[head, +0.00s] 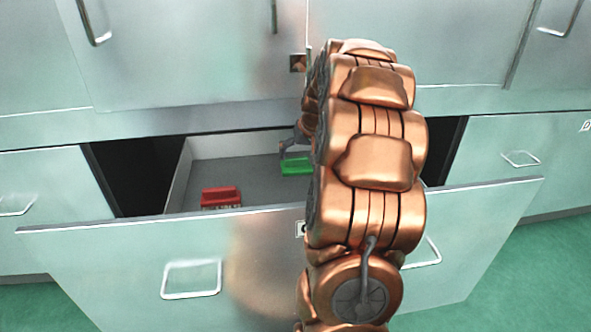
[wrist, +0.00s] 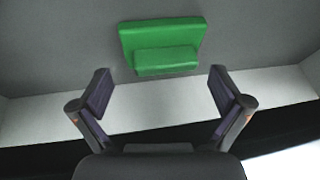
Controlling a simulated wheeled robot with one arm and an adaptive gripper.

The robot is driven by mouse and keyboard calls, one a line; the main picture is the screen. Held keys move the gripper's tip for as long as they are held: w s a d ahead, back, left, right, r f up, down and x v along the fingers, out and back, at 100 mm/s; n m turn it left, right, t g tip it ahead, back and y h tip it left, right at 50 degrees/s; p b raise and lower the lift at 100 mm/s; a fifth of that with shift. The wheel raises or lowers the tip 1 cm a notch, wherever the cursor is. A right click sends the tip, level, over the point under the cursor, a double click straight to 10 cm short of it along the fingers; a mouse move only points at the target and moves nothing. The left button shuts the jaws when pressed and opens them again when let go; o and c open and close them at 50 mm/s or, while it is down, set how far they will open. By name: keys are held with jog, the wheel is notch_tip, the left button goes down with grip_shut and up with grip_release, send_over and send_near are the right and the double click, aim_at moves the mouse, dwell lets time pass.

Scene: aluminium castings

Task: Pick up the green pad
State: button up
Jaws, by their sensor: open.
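The green pad (head: 297,166) lies on the grey floor of an open drawer, partly behind my arm in the head view. In the wrist view the green pad (wrist: 162,47) is a flat block with a raised bar, just beyond my fingertips. My gripper (wrist: 160,80) is open and empty, its two fingers spread to either side below the pad. In the head view my gripper (head: 290,152) is at the pad's upper left, mostly hidden by my arm. I cannot tell the exact gap between the fingertips and the pad.
A red pad (head: 221,197) lies in the same drawer near its front left. The open drawer's front panel (head: 110,245) and side wall (head: 180,172) bound the space. Closed cabinet doors (head: 190,50) stand behind and above. The drawer floor between the pads is clear.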

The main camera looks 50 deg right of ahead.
jog(key=x, duration=0.2)
jog(key=shift+w+f, duration=0.15)
jog(key=shift+f, duration=0.15)
jog(key=c, duration=1.1)
jog(key=shift+r, duration=0.1)
jog(key=shift+s+r, duration=0.2)
jog(key=shift+s, duration=0.1)
jog(key=s+a+r+p, duration=0.1)
jog(key=s+r, duration=0.1)
jog(key=s, duration=0.2)
jog(key=s+a+r+p, duration=0.1)
jog(key=s+r, duration=0.2)
jog(key=s, duration=0.1)
jog(key=s+a+r+p, duration=0.1)
jog(key=s+r, duration=0.1)
jog(key=s, duration=0.3)
jog(key=shift+a+r, duration=0.25)
